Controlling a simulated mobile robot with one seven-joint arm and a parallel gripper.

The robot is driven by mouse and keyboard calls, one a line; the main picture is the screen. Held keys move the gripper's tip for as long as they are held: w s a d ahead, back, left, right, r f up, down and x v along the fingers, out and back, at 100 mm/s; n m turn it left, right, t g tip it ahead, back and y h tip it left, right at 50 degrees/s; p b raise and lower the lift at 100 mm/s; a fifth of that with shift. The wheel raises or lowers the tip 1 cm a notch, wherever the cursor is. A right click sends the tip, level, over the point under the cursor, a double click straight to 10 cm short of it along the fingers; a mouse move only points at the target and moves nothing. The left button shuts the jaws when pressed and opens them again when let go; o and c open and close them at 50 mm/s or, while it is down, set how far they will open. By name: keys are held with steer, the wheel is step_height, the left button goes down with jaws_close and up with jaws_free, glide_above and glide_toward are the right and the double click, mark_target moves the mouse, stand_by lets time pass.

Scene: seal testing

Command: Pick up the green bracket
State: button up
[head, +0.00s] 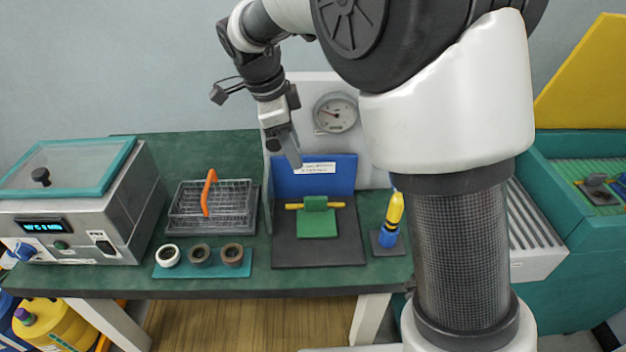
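The green bracket (317,224) stands on a dark grey base plate (340,252) in front of a blue back panel (340,178). It has a flat lower part and a raised upper part, with a yellow rod (334,205) running sideways at the upper part. My gripper (293,160) hangs above and to the left of the bracket, in front of the panel area, and is apart from it. The fingers are small and seen from the side, so their opening does not show. No held object is visible.
A wire basket (235,222) with an orange handle and a teal strip (188,273) with three rings lie left of the base plate. A yellow-and-blue bottle-like tool (391,222) stands close on its right. A gauge (336,113) is behind. A lidded machine (75,205) fills the bench's left end.

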steer(key=b, duration=0.1)
glide_above(315, 198)
steer(key=a, duration=0.2)
steer(key=f, duration=1.1)
steer(key=shift+s+f, duration=0.25)
steer(key=shift+f, duration=0.15)
steer(key=x, duration=0.3)
steer(key=b+x, duration=0.1)
steer(key=x, duration=0.1)
steer(key=shift+s+d+f, duration=0.1)
steer(key=shift+s+d, duration=0.1)
steer(key=shift+s, duration=0.05)
jaws_close()
steer(key=shift+d, duration=0.15)
